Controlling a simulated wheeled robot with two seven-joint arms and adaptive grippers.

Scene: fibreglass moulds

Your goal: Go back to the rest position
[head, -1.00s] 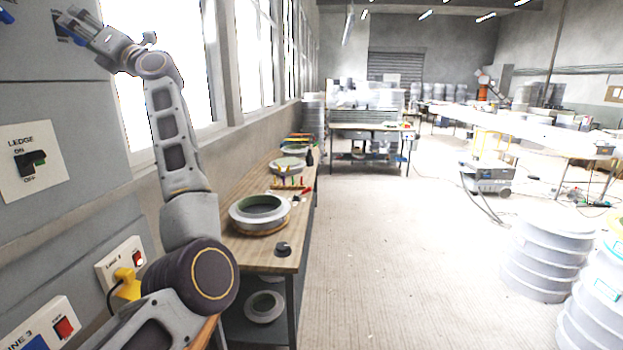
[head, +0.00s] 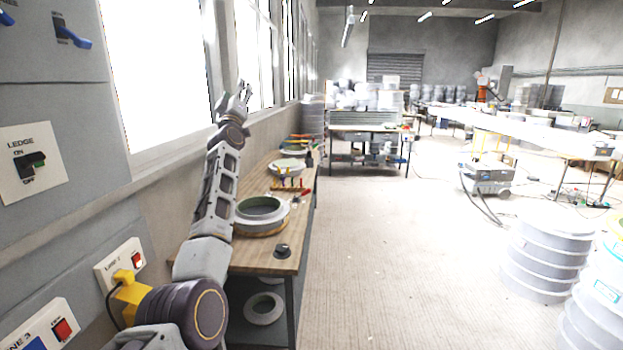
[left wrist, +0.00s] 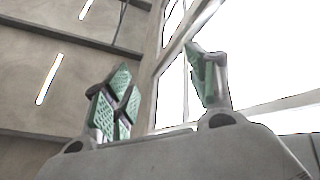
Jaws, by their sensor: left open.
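My left gripper (head: 243,91) is raised in front of the windows, above the far part of the wooden workbench (head: 283,256). It points up, is open and holds nothing. In the left wrist view its two green-padded fingers (left wrist: 163,92) stand apart, with ceiling, wall and window behind them. My left arm reaches up from the bottom left and hides part of the bench's wall side. My right gripper is in neither view.
The grey panel on the left carries a blue lever (head: 72,36) and a ledge switch (head: 30,164). A yellow plug (head: 127,284) sits in a wall socket. Round moulds (head: 262,212) stand on the bench. Ribbed drums (head: 545,255) stand at the right. The middle floor is clear.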

